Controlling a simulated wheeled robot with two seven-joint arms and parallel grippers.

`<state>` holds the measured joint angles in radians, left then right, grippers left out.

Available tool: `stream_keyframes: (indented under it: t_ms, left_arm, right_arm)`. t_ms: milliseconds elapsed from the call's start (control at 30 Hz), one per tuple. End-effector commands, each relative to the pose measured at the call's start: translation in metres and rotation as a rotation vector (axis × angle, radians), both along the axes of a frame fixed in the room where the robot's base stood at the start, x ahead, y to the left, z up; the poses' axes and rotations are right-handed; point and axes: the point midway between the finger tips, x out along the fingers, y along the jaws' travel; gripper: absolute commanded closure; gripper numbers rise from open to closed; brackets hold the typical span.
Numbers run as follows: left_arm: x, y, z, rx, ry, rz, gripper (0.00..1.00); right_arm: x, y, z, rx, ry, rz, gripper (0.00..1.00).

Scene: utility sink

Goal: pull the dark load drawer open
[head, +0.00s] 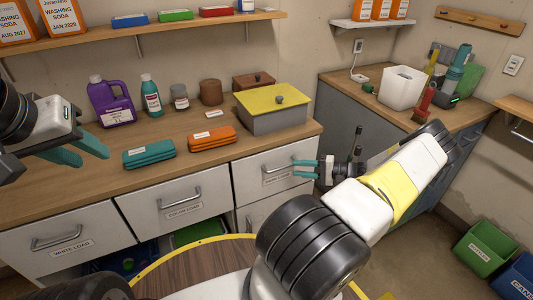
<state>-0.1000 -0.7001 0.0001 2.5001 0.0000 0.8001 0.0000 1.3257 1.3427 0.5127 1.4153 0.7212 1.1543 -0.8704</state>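The dark load drawer seems to be the right-hand white drawer (248,177) in the upper row. Its front looks flush with the cabinet, and its label is too small to read. Its handle is partly hidden by my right gripper (296,168). That gripper has its teal fingers apart, pointing left at the handle area; I cannot tell whether they touch the handle. My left gripper (89,159) is open and empty above the left part of the counter, far from this drawer.
The white load drawer (95,232) and color load drawer (160,214) are shut to the left. The counter holds a purple jug (110,105), teal case (149,153), orange case (211,139) and yellow-lidded box (275,117). Green (484,251) and blue bins stand on the floor at right.

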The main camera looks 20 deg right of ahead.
Motion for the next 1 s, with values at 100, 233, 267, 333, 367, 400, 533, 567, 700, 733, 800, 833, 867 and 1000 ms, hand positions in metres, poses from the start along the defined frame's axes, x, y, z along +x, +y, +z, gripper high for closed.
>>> stream_keyframes:
  t_ms: [100, 233, 267, 333, 367, 400, 533, 567, 700, 733, 800, 833, 867, 1000]
  left_arm:
    - [0.0, 0.0, 0.0, 0.0, 0.0, 0.0, 0.64]
    - [0.0, 0.0, 0.0, 0.0, 0.0, 0.0, 0.64]
    - [0.0, 0.0, 0.0, 0.0, 0.0, 0.0, 0.64]
    - [0.0, 0.0, 0.0, 0.0, 0.0, 0.0, 0.64]
    - [0.0, 0.0, 0.0, 0.0, 0.0, 0.0, 0.64]
    - [0.0, 0.0, 0.0, 0.0, 0.0, 0.0, 0.64]
    - [0.0, 0.0, 0.0, 0.0, 0.0, 0.0, 0.64]
    - [0.0, 0.0, 0.0, 0.0, 0.0, 0.0, 0.64]
    - [0.0, 0.0, 0.0, 0.0, 0.0, 0.0, 0.64]
    - [0.0, 0.0, 0.0, 0.0, 0.0, 0.0, 0.64]
    - [0.0, 0.0, 0.0, 0.0, 0.0, 0.0, 0.64]
    - [0.0, 0.0, 0.0, 0.0, 0.0, 0.0, 0.64]
    - [0.0, 0.0, 0.0, 0.0, 0.0, 0.0, 0.64]
    - [0.0, 0.0, 0.0, 0.0, 0.0, 0.0, 0.64]
  right_arm:
    - [0.001, -0.002, -0.006, 0.019, -0.014, -0.027, 0.66]
    - [0.011, 0.01, -0.009, 0.02, -0.015, -0.027, 0.66]
    - [0.014, 0.014, -0.01, 0.02, -0.015, -0.027, 0.66]
    - [0.022, 0.024, -0.012, 0.021, -0.014, -0.026, 0.66]
    - [0.025, 0.027, -0.012, 0.02, -0.013, -0.026, 0.66]
    - [0.029, 0.032, -0.013, 0.021, -0.014, -0.026, 0.66]
    - [0.04, 0.045, -0.015, 0.019, -0.014, -0.026, 0.66]
    - [0.042, 0.048, -0.016, 0.019, -0.014, -0.026, 0.66]
    - [0.047, 0.053, -0.017, 0.017, -0.013, -0.028, 0.66]
    - [0.047, 0.054, -0.017, 0.017, -0.013, -0.028, 0.66]
    - [0.048, 0.054, -0.017, 0.017, -0.013, -0.028, 0.66]
    - [0.048, 0.054, -0.017, 0.017, -0.013, -0.028, 0.66]
    - [0.048, 0.054, -0.017, 0.017, -0.013, -0.028, 0.66]
    - [0.048, 0.054, -0.017, 0.017, -0.013, -0.028, 0.74]
